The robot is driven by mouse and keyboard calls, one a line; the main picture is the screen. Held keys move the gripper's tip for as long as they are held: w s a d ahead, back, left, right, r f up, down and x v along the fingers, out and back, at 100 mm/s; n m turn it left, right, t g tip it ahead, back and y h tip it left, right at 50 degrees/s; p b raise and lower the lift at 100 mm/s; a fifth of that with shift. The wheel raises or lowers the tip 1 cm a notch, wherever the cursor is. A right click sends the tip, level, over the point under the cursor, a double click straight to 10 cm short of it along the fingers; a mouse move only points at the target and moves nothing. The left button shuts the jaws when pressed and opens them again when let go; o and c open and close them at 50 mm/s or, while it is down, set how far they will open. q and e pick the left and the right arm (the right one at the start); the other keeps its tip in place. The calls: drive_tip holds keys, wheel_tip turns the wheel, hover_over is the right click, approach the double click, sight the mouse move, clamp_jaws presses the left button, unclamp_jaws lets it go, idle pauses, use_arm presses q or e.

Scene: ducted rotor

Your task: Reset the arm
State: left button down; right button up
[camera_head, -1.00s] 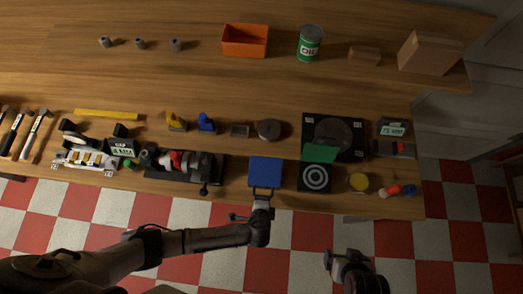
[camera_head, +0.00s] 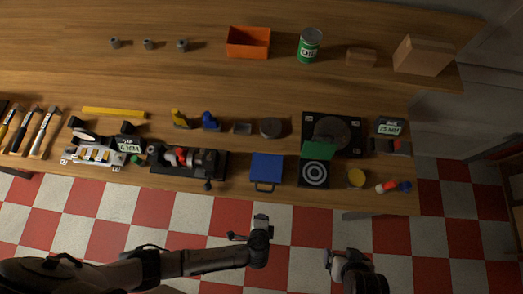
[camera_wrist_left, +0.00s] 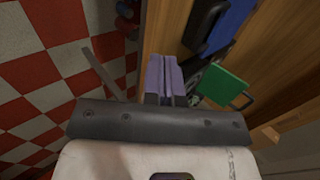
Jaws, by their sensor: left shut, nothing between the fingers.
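My left gripper (camera_head: 261,217) is shut and empty, over the floor just off the table's front edge. In the left wrist view its fingers (camera_wrist_left: 163,75) are pressed together with nothing between them. The blue square object with a black handle (camera_head: 265,170) lies at the table's front edge, a short gap beyond the gripper; it shows at the top of the left wrist view (camera_wrist_left: 232,25). My right gripper (camera_head: 328,259) hangs over the floor at lower right, small and dark, and its jaws cannot be made out.
The wooden table (camera_head: 220,85) holds a green flap (camera_head: 316,150) beside a target-patterned plate (camera_head: 314,174), a black vise-like machine (camera_head: 185,162), hammers (camera_head: 43,130), an orange bin (camera_head: 248,42) and an oil can (camera_head: 309,45). The checkered floor in front is clear.

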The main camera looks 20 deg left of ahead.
use_arm(q)
drive_tip(key=w+a+r+n+g+h+p, duration=0.15)
drive_tip(key=r+n, duration=0.25)
drive_tip(key=r, duration=0.6)
drive_tip(key=w+a+r+n+g+h, duration=0.1)
drive_tip(key=w+a+r+n+g, duration=0.3)
drive_tip(key=r, duration=0.7)
drive_tip(key=s+a+r+n+t+p, duration=0.3)
drive_tip(key=a+r+n, duration=0.2)
drive_tip(key=a+r, duration=0.35)
drive_tip(key=s+a+f+g+p, duration=0.2)
drive_tip(key=s+a, duration=0.2)
drive_tip(key=s, duration=0.3)
drive_tip(key=shift+n, duration=0.3)
drive_tip(key=shift+w+y, duration=0.1)
drive_tip(key=shift+y, duration=0.15)
